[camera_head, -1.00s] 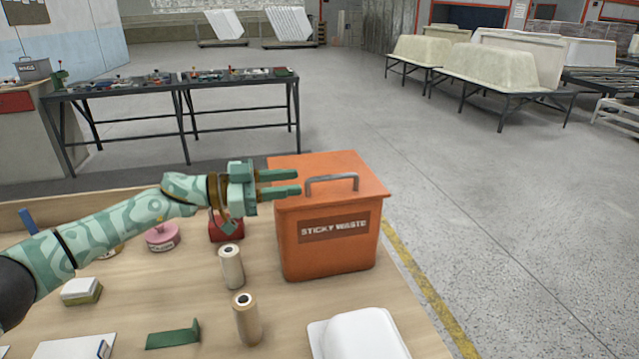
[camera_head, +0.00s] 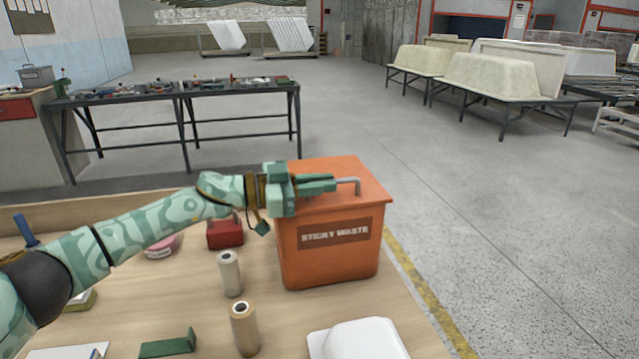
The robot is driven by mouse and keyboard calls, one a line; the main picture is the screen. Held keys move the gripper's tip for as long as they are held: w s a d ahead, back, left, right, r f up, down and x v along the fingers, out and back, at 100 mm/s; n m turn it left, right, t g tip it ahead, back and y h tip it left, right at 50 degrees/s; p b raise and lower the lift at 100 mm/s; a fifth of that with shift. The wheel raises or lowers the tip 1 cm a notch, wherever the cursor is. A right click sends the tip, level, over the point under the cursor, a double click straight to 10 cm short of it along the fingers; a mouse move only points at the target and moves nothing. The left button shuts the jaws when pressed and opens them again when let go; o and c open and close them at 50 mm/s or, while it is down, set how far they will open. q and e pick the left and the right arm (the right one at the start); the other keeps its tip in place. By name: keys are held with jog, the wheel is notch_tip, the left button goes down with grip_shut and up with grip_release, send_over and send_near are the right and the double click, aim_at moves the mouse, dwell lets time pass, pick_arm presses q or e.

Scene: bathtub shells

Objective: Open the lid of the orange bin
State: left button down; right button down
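The orange bin (camera_head: 325,265), labelled "STICKY WASTE", stands upright on the wooden table. Its orange lid (camera_head: 374,199) lies flat and closed on top. A grey bar handle (camera_head: 356,185) rises from the lid, and its right end shows. My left gripper (camera_head: 333,184) reaches in from the left, just over the lid, with its fingertips at the handle. The fingers cover the handle's left part. They look close together, and I cannot tell whether they grip the bar. My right gripper is out of view.
Two tan rolls (camera_head: 243,328) stand on the table (camera_head: 180,283) left of the bin. A red box (camera_head: 224,233) sits behind them, below my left wrist. A white moulded piece (camera_head: 358,340) lies in front of the bin. Open floor is to the right.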

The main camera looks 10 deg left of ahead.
pick_arm(q)
jog(key=shift+r, duration=0.15)
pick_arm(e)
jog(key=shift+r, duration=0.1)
